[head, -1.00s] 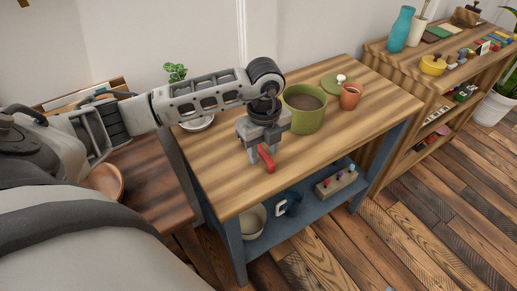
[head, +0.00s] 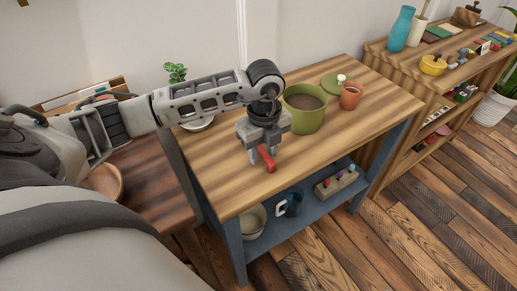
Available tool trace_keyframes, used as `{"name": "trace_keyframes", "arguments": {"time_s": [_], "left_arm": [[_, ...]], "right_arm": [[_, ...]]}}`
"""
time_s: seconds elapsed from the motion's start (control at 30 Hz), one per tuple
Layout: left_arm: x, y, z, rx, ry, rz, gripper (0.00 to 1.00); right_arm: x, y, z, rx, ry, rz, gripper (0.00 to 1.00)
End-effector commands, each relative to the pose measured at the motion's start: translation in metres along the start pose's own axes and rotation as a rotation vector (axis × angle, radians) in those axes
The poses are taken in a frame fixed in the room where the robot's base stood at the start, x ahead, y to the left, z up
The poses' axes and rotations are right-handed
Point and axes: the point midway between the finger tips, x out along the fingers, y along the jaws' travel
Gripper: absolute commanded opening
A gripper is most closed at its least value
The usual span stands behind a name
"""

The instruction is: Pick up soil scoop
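A red-handled object (head: 267,159), which I take to be the soil scoop, is on the wooden top of the potting table (head: 300,168). Only its red part shows; the rest is hidden by the gripper. My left gripper (head: 261,156) points down over it, with its fingers on either side of the red part. I cannot tell whether the fingers press on it or stand apart from it. The red part appears to be at tabletop height. My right gripper is not in view.
A green pot of soil (head: 305,110) stands close behind my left gripper. A terracotta cup (head: 350,96) and a green lid (head: 336,83) are farther back. A leafy plant (head: 176,73) is behind my arm. The tabletop's front and right are clear.

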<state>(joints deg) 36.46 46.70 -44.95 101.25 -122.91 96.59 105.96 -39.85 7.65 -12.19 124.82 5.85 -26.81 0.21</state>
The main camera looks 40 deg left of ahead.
Motion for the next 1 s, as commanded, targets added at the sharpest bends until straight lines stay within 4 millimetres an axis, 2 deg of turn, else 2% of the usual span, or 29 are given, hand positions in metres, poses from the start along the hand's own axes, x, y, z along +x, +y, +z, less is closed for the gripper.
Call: {"name": "trace_keyframes", "arguments": {"time_s": [0.03, 0.1, 0.13, 0.43, 0.6, 0.67, 0.8, 1.0], "left_arm": [[0.000, 0.000, 0.000, 0.000, 0.000, 0.000, 0.23], [0.000, 0.000, 0.000, 0.000, 0.000, 0.000, 0.04], [0.000, 0.000, 0.000, 0.000, 0.000, 0.000, 0.00], [-0.001, 0.000, 0.000, 0.000, 0.000, 0.000, 0.00], [-0.009, -0.001, 0.000, 0.000, -0.001, -0.002, 0.00], [-0.016, -0.001, 0.000, 0.000, -0.001, -0.003, 0.00], [-0.042, -0.002, -0.001, 0.003, -0.001, -0.007, 0.00], [-0.088, -0.034, -0.029, 0.006, 0.000, -0.009, 0.00]], "right_arm": [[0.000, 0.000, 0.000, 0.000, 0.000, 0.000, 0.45], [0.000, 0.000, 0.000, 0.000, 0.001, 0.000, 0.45], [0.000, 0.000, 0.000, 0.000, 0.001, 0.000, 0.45], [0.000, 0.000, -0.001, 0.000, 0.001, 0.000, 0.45], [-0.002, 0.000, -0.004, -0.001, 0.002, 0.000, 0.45], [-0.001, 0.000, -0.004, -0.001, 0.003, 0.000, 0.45], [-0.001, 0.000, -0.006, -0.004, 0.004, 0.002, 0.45], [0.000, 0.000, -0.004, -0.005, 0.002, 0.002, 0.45]]}}
